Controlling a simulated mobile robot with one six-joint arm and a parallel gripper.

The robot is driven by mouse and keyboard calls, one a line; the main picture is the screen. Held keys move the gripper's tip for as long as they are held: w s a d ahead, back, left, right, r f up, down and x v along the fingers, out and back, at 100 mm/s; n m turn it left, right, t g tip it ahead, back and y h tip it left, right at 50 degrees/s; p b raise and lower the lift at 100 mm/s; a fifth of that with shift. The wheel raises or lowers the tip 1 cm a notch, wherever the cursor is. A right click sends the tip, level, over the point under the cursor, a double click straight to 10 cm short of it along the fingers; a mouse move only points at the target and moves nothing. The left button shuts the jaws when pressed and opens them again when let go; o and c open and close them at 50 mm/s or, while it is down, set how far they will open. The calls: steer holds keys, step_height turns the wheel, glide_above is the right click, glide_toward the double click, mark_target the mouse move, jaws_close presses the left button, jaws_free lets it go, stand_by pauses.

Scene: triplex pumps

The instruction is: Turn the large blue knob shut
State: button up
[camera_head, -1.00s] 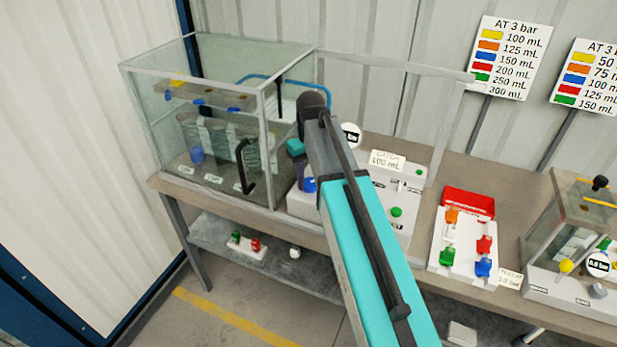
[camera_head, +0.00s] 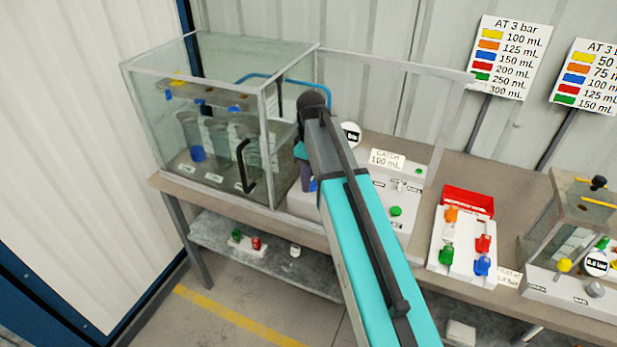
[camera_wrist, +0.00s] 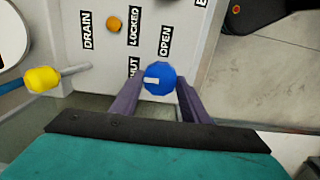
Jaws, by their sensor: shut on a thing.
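The large blue knob (camera_wrist: 160,79) sits on a pale panel in the wrist view, with a small white mark on its face. Labels reading OPEN (camera_wrist: 165,41), LOCKED and a partly hidden SHUT (camera_wrist: 134,67) are just beyond it. My gripper (camera_wrist: 158,84) has its two purple fingers on either side of the knob and is shut on it. In the head view my arm hides most of the knob; a bit of blue (camera_head: 313,185) shows beside the arm.
A yellow knob (camera_wrist: 42,79) on a metal stem and a small orange button (camera_wrist: 114,25) are near the knob. A glass tank (camera_head: 215,120) stands at the left of the bench. A small rack of coloured pieces (camera_head: 463,238) lies to the right.

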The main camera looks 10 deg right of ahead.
steer(key=shift+w+r, duration=0.1)
stand_by(0.3)
steer(key=o, duration=1.1)
steer(key=shift+c, duration=0.2)
step_height(320, 180, up, 14)
steer(key=b, duration=0.3)
stand_by(0.3)
